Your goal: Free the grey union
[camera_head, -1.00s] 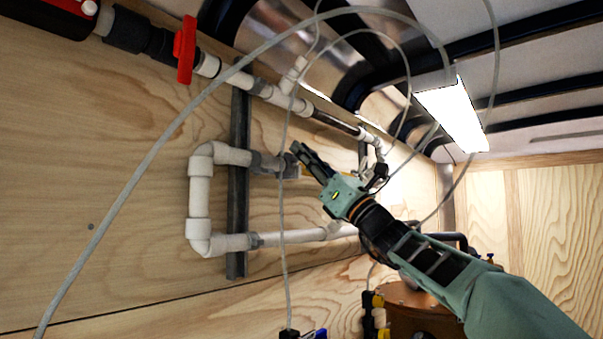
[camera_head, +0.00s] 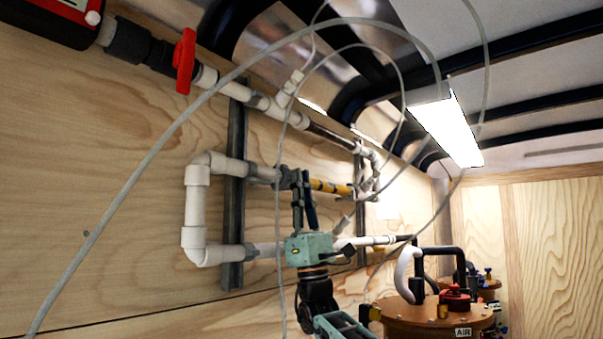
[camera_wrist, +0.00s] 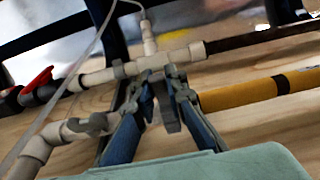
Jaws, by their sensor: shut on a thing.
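My gripper (camera_head: 301,182) reaches up from below to the middle pipe run in the head view. Its fingers are shut on the grey union (camera_wrist: 166,108), which shows between them in the wrist view (camera_wrist: 163,112). The union sits in line between the white pipe (camera_head: 230,157) on the left and the yellow pipe (camera_head: 333,187) on the right. The fingers hide part of the union, so I cannot tell whether its joint is tight or loose.
An upper white pipe with a red valve handle (camera_head: 185,61) runs above. A lower white pipe (camera_head: 208,255) runs below. Grey vertical struts (camera_head: 233,190) back the pipes. Thin hoses loop in front. Copper-coloured tanks (camera_head: 425,312) stand at lower right.

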